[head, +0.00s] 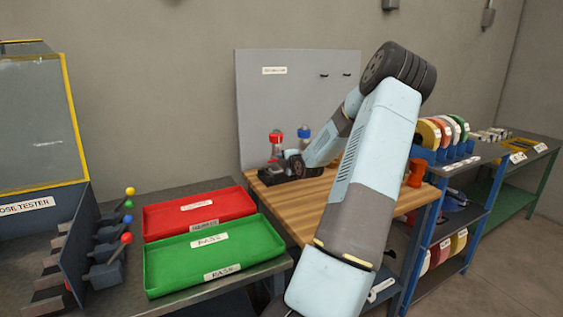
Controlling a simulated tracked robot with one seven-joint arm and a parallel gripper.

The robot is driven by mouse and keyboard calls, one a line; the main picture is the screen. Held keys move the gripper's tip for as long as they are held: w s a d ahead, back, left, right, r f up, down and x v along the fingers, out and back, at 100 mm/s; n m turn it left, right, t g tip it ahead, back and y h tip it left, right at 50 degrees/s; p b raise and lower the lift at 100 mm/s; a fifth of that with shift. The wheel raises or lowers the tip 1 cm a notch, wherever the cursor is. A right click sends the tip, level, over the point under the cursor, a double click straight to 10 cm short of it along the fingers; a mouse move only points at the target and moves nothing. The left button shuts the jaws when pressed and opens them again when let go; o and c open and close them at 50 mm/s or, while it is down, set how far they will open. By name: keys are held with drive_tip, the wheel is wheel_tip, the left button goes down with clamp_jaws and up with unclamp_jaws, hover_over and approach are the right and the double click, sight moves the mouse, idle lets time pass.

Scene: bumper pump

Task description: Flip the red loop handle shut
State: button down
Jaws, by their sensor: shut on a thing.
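My gripper (272,172) is small and dark in the head view, low over the back left corner of the wooden bench top (310,200). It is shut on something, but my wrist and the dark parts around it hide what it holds. A red piece (276,138) stands upright just behind and above the gripper. I cannot tell whether it is the red loop handle or whether the gripper touches it. No loop shape can be made out at this size.
A blue-topped piece (304,132) stands right of the red one, before a grey panel (290,95). A red tray (170,222) and a green tray (170,265) lie at left. Blue shelving (425,240) with tape rolls stands at right. My arm covers much of the bench.

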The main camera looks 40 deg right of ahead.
drive_tip(key=shift+r+g, duration=0.15)
drive_tip(key=shift+g, duration=0.15)
drive_tip(key=c, duration=1.2)
unclamp_jaws()
drive_tip(key=shift+c, duration=0.2)
drive_tip(key=v, duration=1.3)
drive_tip(key=shift+s, duration=0.3)
drive_tip(key=shift+c, duration=0.4)
